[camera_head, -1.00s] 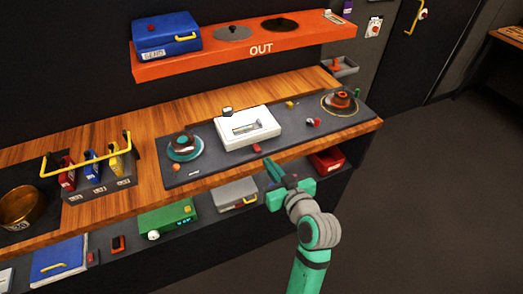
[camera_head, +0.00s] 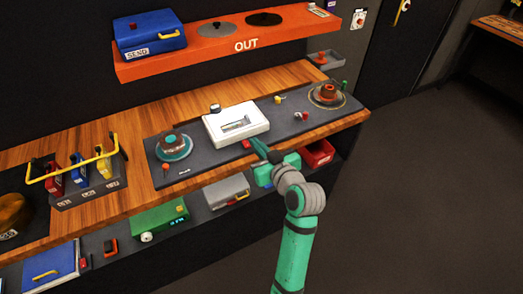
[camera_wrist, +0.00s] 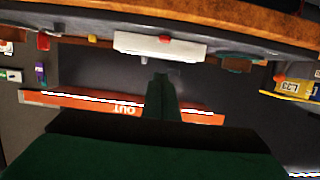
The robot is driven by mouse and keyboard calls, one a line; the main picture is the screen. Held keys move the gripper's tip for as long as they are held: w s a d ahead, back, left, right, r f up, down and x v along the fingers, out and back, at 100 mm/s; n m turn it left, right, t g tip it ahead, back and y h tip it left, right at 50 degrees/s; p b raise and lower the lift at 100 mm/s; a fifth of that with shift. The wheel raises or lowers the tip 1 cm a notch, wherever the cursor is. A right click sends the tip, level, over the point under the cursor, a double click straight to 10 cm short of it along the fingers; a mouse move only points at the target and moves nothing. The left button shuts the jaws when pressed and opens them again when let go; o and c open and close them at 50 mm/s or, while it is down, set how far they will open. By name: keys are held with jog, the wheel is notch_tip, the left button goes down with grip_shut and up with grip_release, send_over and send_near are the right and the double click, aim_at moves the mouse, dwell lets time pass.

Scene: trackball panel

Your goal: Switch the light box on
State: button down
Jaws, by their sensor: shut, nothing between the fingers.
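The light box is most likely the white box (camera_head: 235,124) with a small window in its top, on the dark mat on the wooden counter. A small red switch (camera_head: 246,144) sits at its front edge. In the wrist view the white box (camera_wrist: 160,48) appears upside down, with the red switch (camera_wrist: 165,39) on it. My gripper (camera_head: 257,147) is shut and empty, its tip just right of the red switch; I cannot tell if they touch. In the wrist view the closed fingers (camera_wrist: 161,78) point at the box.
A teal-and-brown round dish (camera_head: 173,147) stands left of the box and another round dish (camera_head: 327,96) right. Small knobs (camera_head: 280,99) lie between. An orange OUT shelf (camera_head: 220,51) hangs behind. A lower shelf with a grey case (camera_head: 226,189) runs below the counter.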

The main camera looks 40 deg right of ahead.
jog(key=x, duration=0.5)
notch_tip(320, 180, down, 3)
jog(key=shift+s+r, duration=0.15)
jog(key=shift+r, duration=0.05)
jog(key=shift+f, duration=0.75)
jog(key=shift+f, duration=0.3)
jog(key=r, duration=0.4)
jog(key=shift+s+a, duration=0.2)
jog(key=shift+s, duration=0.15)
jog(key=s+a, duration=0.2)
jog(key=s, duration=0.8)
jog(key=shift+r, duration=0.15)
